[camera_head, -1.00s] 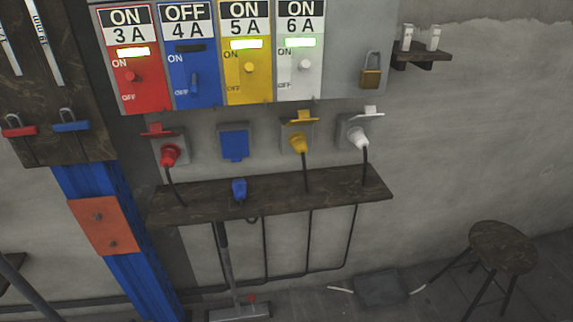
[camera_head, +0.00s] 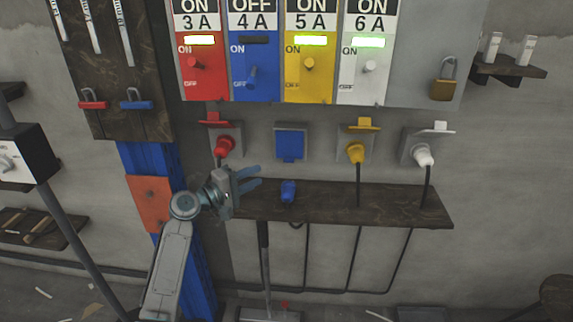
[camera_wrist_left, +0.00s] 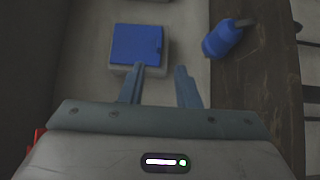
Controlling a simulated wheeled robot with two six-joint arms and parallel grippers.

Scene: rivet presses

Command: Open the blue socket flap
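The blue socket flap (camera_head: 290,144) is closed on its grey wall box, between the red and yellow sockets. It also shows in the left wrist view (camera_wrist_left: 136,44), just beyond my fingertips. My left gripper (camera_head: 259,178) is left of and below the flap, apart from it. Its two fingers (camera_wrist_left: 160,68) are spread with nothing between them. The blue plug (camera_head: 288,191) rests on the dark wooden shelf below the flap, right of my gripper; it also shows in the left wrist view (camera_wrist_left: 228,38). My right gripper is not in view.
The red plug (camera_head: 224,147), yellow plug (camera_head: 355,153) and white plug (camera_head: 423,155) sit in their sockets with flaps raised. The shelf (camera_head: 385,203) juts out below. The blue 4 A panel (camera_head: 254,85) above reads OFF. A padlock (camera_head: 444,82) hangs at right.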

